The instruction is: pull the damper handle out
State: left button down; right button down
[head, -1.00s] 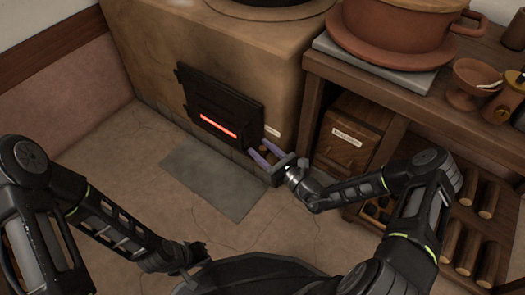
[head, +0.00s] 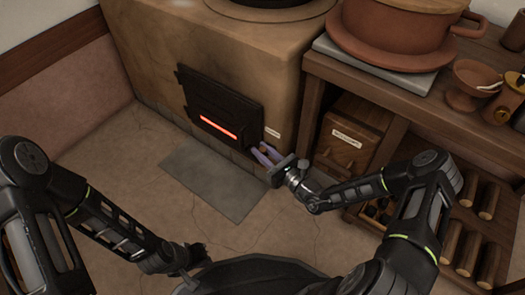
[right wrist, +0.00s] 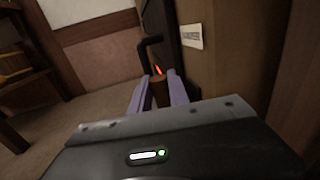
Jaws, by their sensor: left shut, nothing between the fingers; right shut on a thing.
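The damper handle (right wrist: 160,92) is a short brown wooden grip low on the stove front. In the right wrist view it sits between the two lavender fingers of my right gripper (right wrist: 160,84). In the head view my right gripper (head: 264,154) reaches to the stove's lower right, just right of the fire door, and is shut on the handle. Its fingers and palm hide most of the handle there. My left gripper (head: 190,281) is low at the bottom edge of the head view, shut and empty, partly hidden and far from the stove.
The stove (head: 150,60) has a black fire door (head: 220,105) with a glowing red slot. A small white label (head: 272,133) is above the handle. A wooden shelf unit (head: 400,107) with a drawer box (head: 350,145) stands close right of my gripper.

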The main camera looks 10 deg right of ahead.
dwell(0.8)
jog(key=shift+s+a+r+p, duration=0.1)
jog(key=shift+s+a+p, duration=0.15)
jog(key=shift+p, duration=0.1)
jog(key=s+a+p, duration=0.4)
jog(key=s+a, duration=0.1)
jog(key=a, duration=0.1)
jog(key=shift+a+p, duration=0.15)
jog(key=shift+p, duration=0.2)
jog(key=c, duration=1.5)
grip_release()
jog(key=shift+s, duration=0.1)
jog(key=shift+o, duration=1.2)
jog(key=p+v, duration=0.2)
jog(key=v, duration=0.5)
jog(key=shift+s+d, duration=0.25)
jog(key=shift+d, duration=0.05)
